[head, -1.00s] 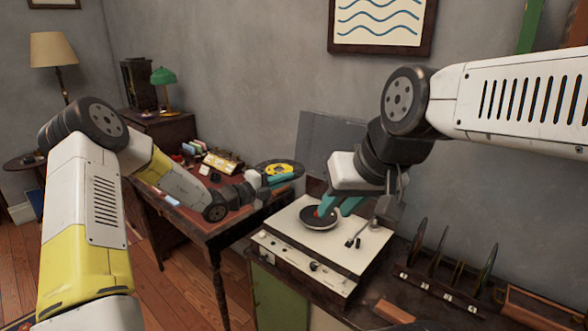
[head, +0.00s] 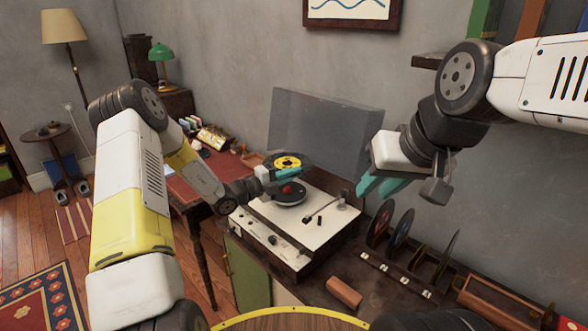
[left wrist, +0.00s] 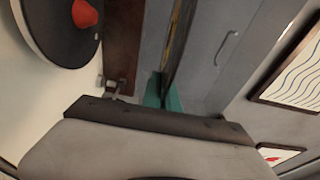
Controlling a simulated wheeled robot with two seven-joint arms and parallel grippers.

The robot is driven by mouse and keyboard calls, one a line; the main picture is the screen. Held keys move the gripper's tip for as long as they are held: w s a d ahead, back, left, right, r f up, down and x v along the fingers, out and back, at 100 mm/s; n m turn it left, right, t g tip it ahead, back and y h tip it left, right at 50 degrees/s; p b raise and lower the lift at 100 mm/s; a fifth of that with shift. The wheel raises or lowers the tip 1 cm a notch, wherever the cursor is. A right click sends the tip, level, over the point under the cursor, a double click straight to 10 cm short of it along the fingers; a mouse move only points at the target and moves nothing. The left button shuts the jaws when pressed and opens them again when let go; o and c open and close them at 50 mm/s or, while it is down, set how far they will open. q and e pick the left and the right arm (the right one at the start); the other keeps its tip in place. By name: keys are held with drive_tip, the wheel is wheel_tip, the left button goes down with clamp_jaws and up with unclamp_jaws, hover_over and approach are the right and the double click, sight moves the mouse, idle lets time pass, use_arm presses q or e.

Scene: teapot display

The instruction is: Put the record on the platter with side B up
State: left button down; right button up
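My left gripper (head: 274,176) is shut on a black record with a yellow label (head: 287,161). It holds the record above the turntable (head: 256,226), label facing the head camera; lettering is too small to read. In the left wrist view the record (left wrist: 179,45) is edge-on by a teal finger (left wrist: 175,97). The dark platter (head: 290,197) lies below, with a red piece (head: 287,188) at its centre; the platter (left wrist: 40,38) and red piece (left wrist: 84,14) also show top left in the wrist view. My right gripper (head: 382,186) appears open and empty, right of the turntable.
The tonearm (head: 318,212) lies right of the platter. A raised grey lid (head: 322,137) stands behind. A rack (head: 400,270) with several records is to the right. A brown block (head: 343,292) lies in front. The red-topped desk (head: 196,178) is at left.

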use_arm(q)
drive_tip(key=shift+f, duration=3.5)
drive_tip(key=c, duration=1.6)
unclamp_jaws()
drive_tip(key=shift+o, duration=0.2)
drive_tip(key=v, duration=0.8)
